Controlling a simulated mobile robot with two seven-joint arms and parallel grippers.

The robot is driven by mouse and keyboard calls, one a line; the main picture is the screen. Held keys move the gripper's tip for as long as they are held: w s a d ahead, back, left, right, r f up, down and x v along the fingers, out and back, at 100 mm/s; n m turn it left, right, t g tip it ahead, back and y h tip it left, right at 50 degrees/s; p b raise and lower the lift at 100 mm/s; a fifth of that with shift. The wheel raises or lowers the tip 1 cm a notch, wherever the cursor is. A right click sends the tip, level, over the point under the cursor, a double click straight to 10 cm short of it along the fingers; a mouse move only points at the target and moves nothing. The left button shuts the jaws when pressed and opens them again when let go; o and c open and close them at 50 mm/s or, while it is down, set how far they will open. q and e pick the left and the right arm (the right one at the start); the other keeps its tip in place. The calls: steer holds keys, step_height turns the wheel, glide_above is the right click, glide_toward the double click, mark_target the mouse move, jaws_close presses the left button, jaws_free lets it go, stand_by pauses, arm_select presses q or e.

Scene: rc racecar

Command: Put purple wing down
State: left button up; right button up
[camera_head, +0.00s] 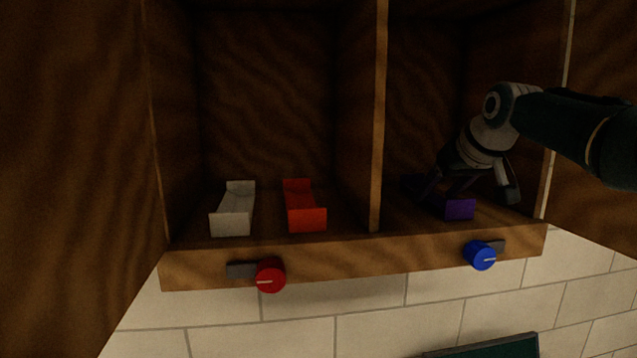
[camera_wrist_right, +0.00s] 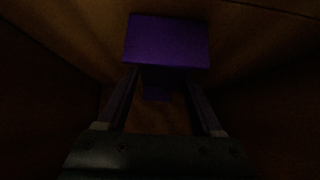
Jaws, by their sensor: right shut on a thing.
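The purple wing (camera_head: 460,209) is in the right compartment of the wooden shelf, low at its floor near the front edge. I cannot tell whether it rests on the floor. My right gripper (camera_head: 450,188) reaches in from the right and is shut on the wing. In the right wrist view the wing's purple end plate (camera_wrist_right: 167,41) shows beyond the two fingers (camera_wrist_right: 160,90), and its narrower body lies between them. That view is very dark. My left gripper is not in view.
A white wing (camera_head: 234,211) and a red wing (camera_head: 304,207) stand in the left compartment. A vertical divider (camera_head: 378,130) separates the compartments. A red knob (camera_head: 270,275) and a blue knob (camera_head: 481,256) sit on the shelf's front edge (camera_head: 370,259).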

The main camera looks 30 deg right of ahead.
steer(key=o, duration=1.5)
steer(key=shift+r, duration=0.1)
steer(key=shift+v, duration=0.85)
steer(key=shift+b+v, duration=2)
steer(key=shift+v, duration=3.15)
